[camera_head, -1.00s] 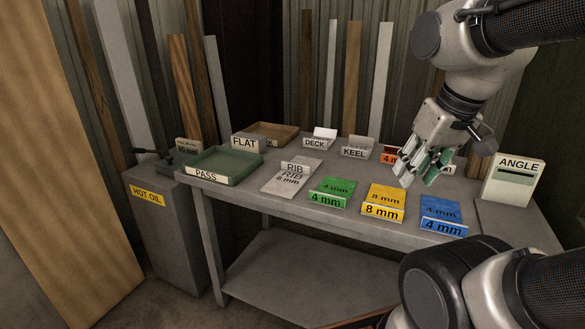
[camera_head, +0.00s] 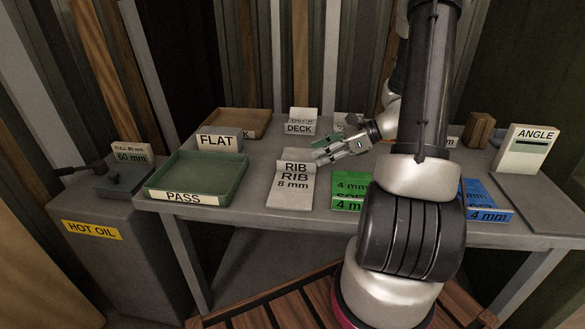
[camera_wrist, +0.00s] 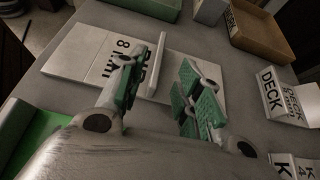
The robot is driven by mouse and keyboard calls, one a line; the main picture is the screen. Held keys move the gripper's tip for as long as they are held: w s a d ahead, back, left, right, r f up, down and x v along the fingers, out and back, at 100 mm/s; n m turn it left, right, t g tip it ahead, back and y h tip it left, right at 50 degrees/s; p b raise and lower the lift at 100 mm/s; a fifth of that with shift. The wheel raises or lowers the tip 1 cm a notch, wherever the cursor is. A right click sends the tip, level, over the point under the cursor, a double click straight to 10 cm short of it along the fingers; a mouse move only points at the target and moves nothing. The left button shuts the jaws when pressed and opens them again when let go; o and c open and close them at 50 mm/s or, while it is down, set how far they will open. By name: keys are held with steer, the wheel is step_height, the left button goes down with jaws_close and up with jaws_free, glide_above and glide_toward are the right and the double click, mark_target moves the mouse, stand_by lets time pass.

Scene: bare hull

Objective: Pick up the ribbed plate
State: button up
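The ribbed plate (camera_head: 288,187) is a pale grey plate marked "RIB 8 mm", lying flat near the middle of the table's front edge. My gripper (camera_head: 321,152) is just above and to the right of the plate's back end. Its green-padded fingers are apart in the wrist view (camera_wrist: 158,82), with the strip showing between them, closer to the left finger. I cannot tell whether either finger touches it.
A green PASS tray (camera_head: 233,178) and a FLAT block (camera_head: 219,137) are left of the plate. Green (camera_head: 351,187) and blue (camera_head: 487,200) plates lie to the right. DECK (camera_head: 299,127) stands behind, and an ANGLE holder (camera_head: 527,150) at far right. A hot oil cabinet (camera_head: 95,235) adjoins the table.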

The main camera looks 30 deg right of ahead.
mark_target(300, 162)
steer(key=x, duration=0.7)
steer(key=shift+w+a+f, duration=0.1)
steer(key=shift+a+f, duration=0.05)
steer(key=shift+f, duration=0.15)
steer(key=shift+c, duration=0.2)
jaws_close()
